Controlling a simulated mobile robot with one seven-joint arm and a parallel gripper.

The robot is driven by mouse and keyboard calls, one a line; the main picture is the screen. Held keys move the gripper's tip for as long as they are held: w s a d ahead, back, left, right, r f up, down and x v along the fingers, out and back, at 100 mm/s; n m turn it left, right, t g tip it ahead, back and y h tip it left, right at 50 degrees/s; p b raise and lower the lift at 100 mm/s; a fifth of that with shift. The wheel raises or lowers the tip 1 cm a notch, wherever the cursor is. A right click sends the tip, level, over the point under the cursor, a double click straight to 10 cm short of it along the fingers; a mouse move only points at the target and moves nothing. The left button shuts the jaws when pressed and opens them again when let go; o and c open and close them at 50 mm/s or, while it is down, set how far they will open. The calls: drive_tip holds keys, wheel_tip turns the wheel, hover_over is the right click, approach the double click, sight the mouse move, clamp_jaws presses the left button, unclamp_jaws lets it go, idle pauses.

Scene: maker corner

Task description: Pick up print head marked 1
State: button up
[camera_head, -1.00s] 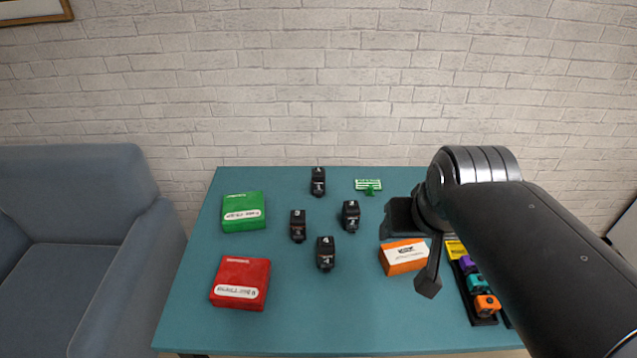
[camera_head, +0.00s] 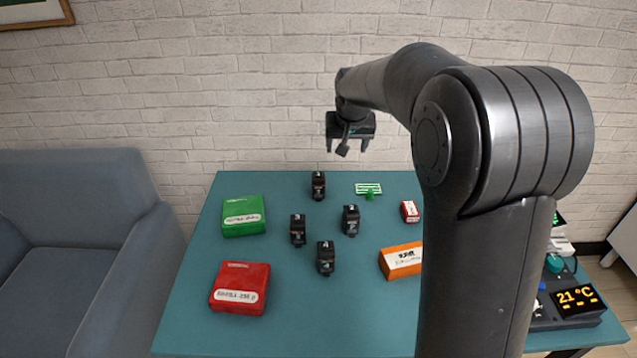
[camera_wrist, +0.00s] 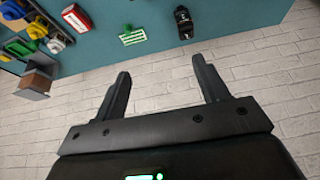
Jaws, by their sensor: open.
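Several black print heads stand on the teal table: one at the back (camera_head: 318,186), one at the left (camera_head: 298,230), one at the right (camera_head: 351,220) and one nearest me (camera_head: 325,258). Their small white marks are hard to read, so I cannot tell surely which is marked 1. The back one also shows at the top of the wrist view (camera_wrist: 183,22). My gripper (camera_head: 348,150) is open and empty, raised above the table's back edge, slightly right of the back print head. In the wrist view its fingers (camera_wrist: 161,67) are spread, with brick wall and table edge beyond.
A green box (camera_head: 243,216) and a red box (camera_head: 240,288) lie at the left. A green card-like piece (camera_head: 368,189), a small red box (camera_head: 410,211) and an orange box (camera_head: 401,261) lie at the right. The brick wall stands behind the table.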

approach(319, 177)
drive_tip(key=x, duration=1.1)
drive_tip(key=shift+a, duration=0.1)
drive_tip(key=shift+c, duration=0.2)
drive_tip(key=c, duration=1.1)
drive_tip(key=shift+c, duration=0.3)
